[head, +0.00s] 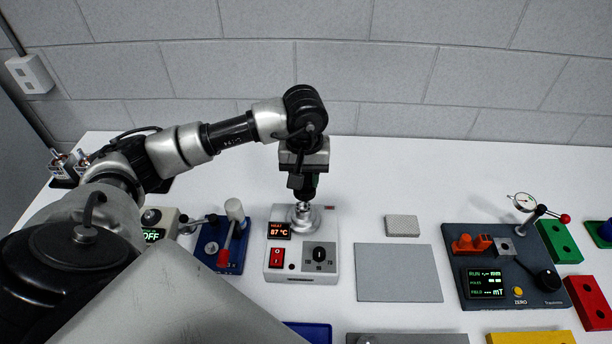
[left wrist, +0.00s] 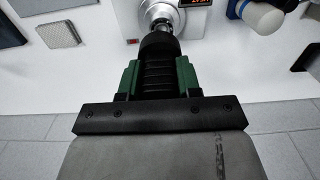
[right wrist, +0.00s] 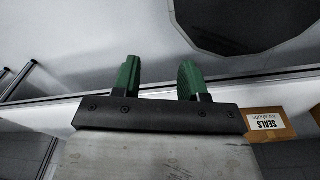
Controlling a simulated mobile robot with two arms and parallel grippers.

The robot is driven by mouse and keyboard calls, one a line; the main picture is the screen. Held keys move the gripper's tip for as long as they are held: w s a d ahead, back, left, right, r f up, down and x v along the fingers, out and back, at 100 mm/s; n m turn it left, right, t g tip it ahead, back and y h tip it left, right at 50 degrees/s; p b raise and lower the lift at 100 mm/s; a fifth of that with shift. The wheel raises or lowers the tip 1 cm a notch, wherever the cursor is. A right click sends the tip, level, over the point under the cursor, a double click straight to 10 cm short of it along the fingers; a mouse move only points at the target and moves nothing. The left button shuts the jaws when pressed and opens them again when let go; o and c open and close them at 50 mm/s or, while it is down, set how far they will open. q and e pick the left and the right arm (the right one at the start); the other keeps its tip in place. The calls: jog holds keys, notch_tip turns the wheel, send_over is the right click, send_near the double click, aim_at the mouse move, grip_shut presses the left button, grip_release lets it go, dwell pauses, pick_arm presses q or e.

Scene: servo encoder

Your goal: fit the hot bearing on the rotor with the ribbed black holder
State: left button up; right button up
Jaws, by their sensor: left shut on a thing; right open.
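My left gripper (head: 304,182) points down over the white bearing heater (head: 303,262). It is shut on the ribbed black holder, which shows between the green fingers in the left wrist view (left wrist: 158,72). The holder's lower end meets or nearly meets a shiny silver part (head: 303,212) on the heater's round top; I cannot tell whether they touch. I cannot make out the bearing apart from this silver metal, nor clearly identify the rotor. The heater display reads 87 °C. My right gripper (right wrist: 157,78) is open and empty in the right wrist view, away from the heater.
A dark test station (head: 510,268) stands farther right. A SEALS box (right wrist: 268,124) is near my right gripper.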

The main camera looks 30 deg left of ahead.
pick_arm(q)
notch_tip(320, 180, down, 4)
jog(key=shift+s+a+r+b, duration=0.15)
jog(key=shift+b, duration=0.6)
jog(key=shift+r, duration=0.3)
jog(key=shift+f, duration=0.2)
jog(key=shift+b, duration=0.3)
pick_arm(e)
jog(key=shift+s+a+f, duration=0.2)
jog(key=shift+s+f, duration=0.1)
jog(key=shift+f, duration=0.35)
jog(key=shift+s+a+f, duration=0.15)
jog(key=shift+s+f, duration=0.1)
jog(key=shift+f, duration=0.35)
jog(key=shift+d, duration=0.1)
pick_arm(q)
jog(key=shift+b, duration=0.4)
pick_arm(e)
jog(key=shift+f, duration=0.4)
jog(key=shift+a+f, duration=0.1)
jog(key=shift+a, duration=0.1)
